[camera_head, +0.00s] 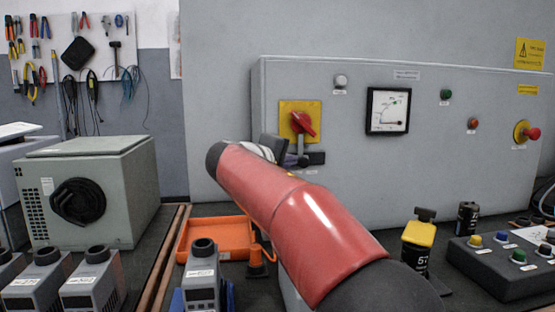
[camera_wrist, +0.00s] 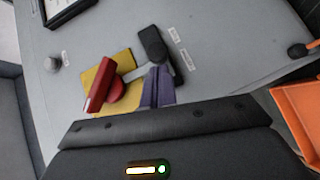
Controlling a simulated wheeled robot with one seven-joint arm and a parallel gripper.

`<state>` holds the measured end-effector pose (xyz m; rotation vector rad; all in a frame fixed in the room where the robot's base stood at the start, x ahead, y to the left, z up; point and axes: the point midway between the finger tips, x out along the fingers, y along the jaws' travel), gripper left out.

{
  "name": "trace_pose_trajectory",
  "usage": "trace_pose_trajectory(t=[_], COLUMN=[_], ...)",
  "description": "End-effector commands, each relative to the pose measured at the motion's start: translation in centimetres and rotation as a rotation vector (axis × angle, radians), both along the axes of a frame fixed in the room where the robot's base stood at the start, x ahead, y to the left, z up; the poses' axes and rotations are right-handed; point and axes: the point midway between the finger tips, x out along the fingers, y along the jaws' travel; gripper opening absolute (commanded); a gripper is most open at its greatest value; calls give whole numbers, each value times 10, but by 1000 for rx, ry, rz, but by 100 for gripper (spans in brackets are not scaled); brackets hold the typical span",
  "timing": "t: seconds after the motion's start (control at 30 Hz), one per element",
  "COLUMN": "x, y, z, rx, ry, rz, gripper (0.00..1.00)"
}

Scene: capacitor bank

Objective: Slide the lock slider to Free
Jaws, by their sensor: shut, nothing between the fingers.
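The lock slider (camera_wrist: 153,43) is a black block on a dark track on the grey panel, beside the red rotary handle (camera_wrist: 105,92) on its yellow plate (camera_wrist: 118,68). Two small white labels stand along the track; their words are too small to read. In the head view, the red handle (camera_head: 303,122) sits above the dark slider track (camera_head: 316,158). My gripper (camera_wrist: 158,72) is shut and empty, its fingertips close to the slider and the grey rod (camera_wrist: 136,74); I cannot tell whether they touch. In the head view my arm hides most of the gripper.
The panel also carries a meter (camera_head: 388,111), lamps and a red emergency button (camera_head: 526,131). On the bench are an orange tray (camera_head: 215,234), a yellow-topped device (camera_head: 420,229), a button box (camera_head: 505,262) and a grey cabinet (camera_head: 90,190). The panel face around the slider is mostly clear.

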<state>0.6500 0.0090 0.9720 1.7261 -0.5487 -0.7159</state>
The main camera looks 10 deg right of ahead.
Motion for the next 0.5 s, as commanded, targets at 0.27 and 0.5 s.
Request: trace_pose_trajectory(t=[0.27, 0.5], x=[0, 0], y=[-1, -20], z=[0, -2], rx=[0, 1], ry=[0, -2], rz=[1, -2], gripper=[0, 0])
